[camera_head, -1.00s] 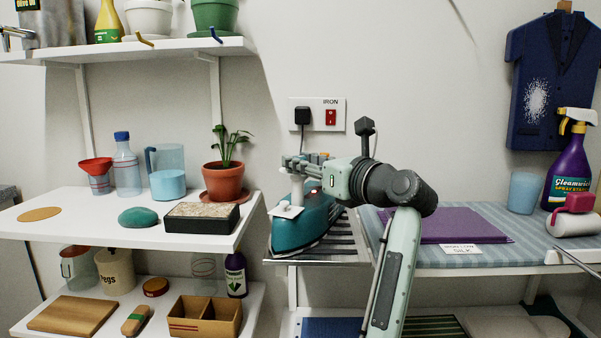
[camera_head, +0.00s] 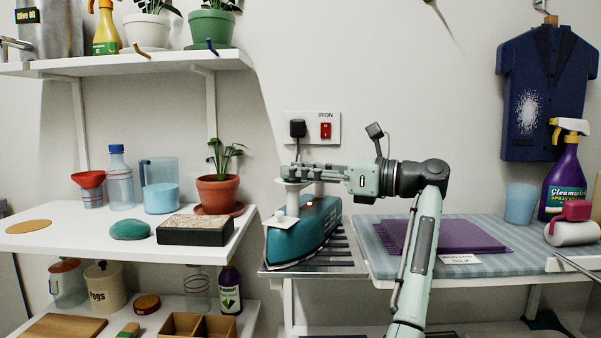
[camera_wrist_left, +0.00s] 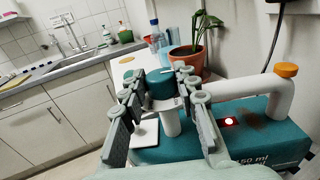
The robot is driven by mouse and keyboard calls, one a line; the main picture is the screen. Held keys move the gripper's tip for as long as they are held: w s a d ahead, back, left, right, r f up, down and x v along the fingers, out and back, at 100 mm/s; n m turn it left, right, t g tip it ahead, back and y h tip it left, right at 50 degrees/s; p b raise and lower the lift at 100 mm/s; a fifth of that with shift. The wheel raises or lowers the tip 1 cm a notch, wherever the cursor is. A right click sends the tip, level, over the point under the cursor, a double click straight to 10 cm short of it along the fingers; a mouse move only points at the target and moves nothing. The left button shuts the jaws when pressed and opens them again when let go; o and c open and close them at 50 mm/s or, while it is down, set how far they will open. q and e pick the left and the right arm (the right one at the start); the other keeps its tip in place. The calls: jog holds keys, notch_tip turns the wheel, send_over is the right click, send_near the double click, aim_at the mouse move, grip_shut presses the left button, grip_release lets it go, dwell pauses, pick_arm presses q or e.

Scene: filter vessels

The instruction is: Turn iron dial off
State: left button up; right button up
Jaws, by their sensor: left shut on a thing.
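The teal iron (camera_head: 300,238) sits on a striped metal rest, with a white handle and base plate on it. In the left wrist view its teal body (camera_wrist_left: 200,150) shows a lit red light (camera_wrist_left: 229,121) and an orange cap (camera_wrist_left: 286,70) on the white handle. The iron dial (camera_wrist_left: 160,84) is a round teal knob on a white post, between the fingers of my left gripper (camera_wrist_left: 157,88). My left gripper also shows in the head view (camera_head: 290,172), level above the iron and shut on the dial. The dial's markings are hidden.
A socket panel marked IRON (camera_head: 312,128), with a black plug and red switch, is on the wall behind. A potted plant (camera_head: 217,190) stands close on the left shelf. The ironing board (camera_head: 510,228) with purple cloth (camera_head: 450,238) is right of the iron.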

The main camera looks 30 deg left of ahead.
pick_arm(q)
jog(key=o, duration=1.2)
jog(key=d, duration=0.4)
jog(key=w+d, duration=0.1)
jog(key=d, duration=0.2)
jog(key=w+d, duration=0.1)
jog(key=d, duration=0.3)
jog(key=shift+d, duration=0.35)
